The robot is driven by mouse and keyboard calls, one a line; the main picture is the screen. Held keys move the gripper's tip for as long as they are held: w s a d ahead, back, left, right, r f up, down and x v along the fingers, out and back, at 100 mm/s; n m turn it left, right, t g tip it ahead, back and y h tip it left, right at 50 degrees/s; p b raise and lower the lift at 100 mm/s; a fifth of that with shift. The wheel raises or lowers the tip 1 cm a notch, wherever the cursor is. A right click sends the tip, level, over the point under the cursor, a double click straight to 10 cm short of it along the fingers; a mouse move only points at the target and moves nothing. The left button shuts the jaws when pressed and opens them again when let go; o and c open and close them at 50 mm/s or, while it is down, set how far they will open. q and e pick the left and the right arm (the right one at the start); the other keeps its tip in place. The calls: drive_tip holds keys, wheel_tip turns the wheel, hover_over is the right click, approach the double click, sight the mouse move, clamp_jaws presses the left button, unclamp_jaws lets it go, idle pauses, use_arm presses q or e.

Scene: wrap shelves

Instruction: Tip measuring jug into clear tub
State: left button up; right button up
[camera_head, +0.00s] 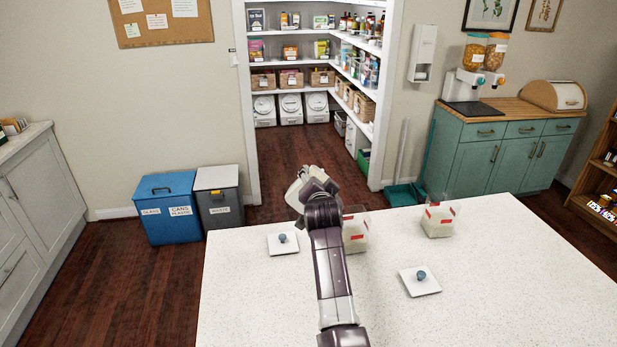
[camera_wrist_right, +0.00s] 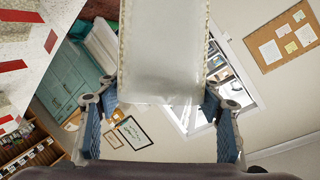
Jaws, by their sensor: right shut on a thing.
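My right gripper (camera_head: 311,180) is raised over the far left part of the white table. In the right wrist view its blue-padded fingers (camera_wrist_right: 160,100) are shut on a pale, translucent vessel, apparently the measuring jug (camera_wrist_right: 162,55). The jug looks strongly tilted in that view; its contents cannot be made out. A clear tub (camera_head: 356,234) with red marks and pale contents stands just right of my arm, partly hidden. A similar clear tub (camera_head: 438,220) stands farther right. My left gripper is not in view.
A square white lid with a blue knob (camera_head: 283,243) lies left of my arm, and another lid (camera_head: 420,282) lies to the right. The front right of the white table (camera_head: 520,290) is clear. Blue (camera_head: 168,205) and grey (camera_head: 218,196) bins stand beyond it.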

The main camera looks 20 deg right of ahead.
drive_tip(key=s+d+f+m+t+b, duration=0.1)
drive_tip(key=s+d+m+t+b, duration=0.1)
drive_tip(key=s+d, duration=0.3)
drive_tip(key=shift+d+f+m+y+b, duration=0.2)
drive_tip(key=shift+d+m+y+b, duration=0.2)
drive_tip(key=shift+d+m+b, duration=0.25)
drive_tip(key=shift+a, duration=0.2)
idle(0.3)
drive_tip(key=shift+s+d+m, duration=0.1)
drive_tip(key=shift+m, duration=0.25)
idle(0.4)
